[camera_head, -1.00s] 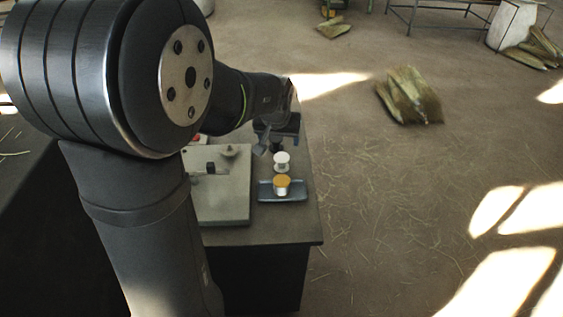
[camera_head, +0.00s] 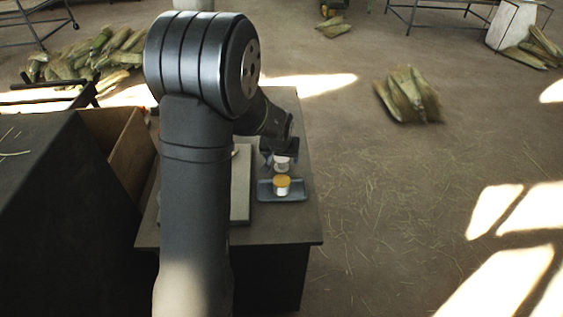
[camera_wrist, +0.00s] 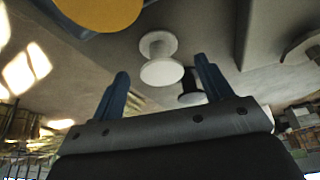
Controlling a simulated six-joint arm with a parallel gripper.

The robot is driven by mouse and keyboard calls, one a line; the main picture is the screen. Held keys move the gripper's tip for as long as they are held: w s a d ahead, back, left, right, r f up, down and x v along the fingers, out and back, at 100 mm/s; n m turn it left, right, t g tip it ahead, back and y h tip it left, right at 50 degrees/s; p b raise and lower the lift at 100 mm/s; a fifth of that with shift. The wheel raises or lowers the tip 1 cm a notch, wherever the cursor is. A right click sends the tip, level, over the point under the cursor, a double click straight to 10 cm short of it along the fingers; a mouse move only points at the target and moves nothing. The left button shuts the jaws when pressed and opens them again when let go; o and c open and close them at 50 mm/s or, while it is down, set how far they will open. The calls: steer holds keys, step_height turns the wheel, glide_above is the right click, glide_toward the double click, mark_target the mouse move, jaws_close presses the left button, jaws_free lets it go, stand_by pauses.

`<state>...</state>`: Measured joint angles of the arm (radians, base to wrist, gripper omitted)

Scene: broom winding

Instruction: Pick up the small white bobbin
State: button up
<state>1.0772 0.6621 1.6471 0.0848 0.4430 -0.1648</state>
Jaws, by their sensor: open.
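The small white bobbin (camera_head: 283,168) stands upright on the table, just behind the blue-grey tray. My gripper (camera_head: 279,155) is over its far side in the head view and partly covers its top. In the wrist view the bobbin (camera_wrist: 159,72) shows its two white flanges and thin neck. My gripper (camera_wrist: 162,66) is open there, with one blue finger on each side of the bobbin in the picture. I cannot tell whether either finger touches it. The jaws hold nothing.
The tray (camera_head: 262,194) holds a white spool with an orange top (camera_head: 282,183) close in front of the bobbin. A dark spool-like piece (camera_wrist: 190,90) is close to the right finger. A grey board (camera_head: 241,185) lies to the left. The table's right edge is near.

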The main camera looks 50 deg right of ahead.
mark_target(281, 158)
steer(key=shift+x, duration=1.7)
steer(key=shift+r, duration=0.1)
steer(key=c, duration=1.1)
steer(key=shift+o, duration=0.2)
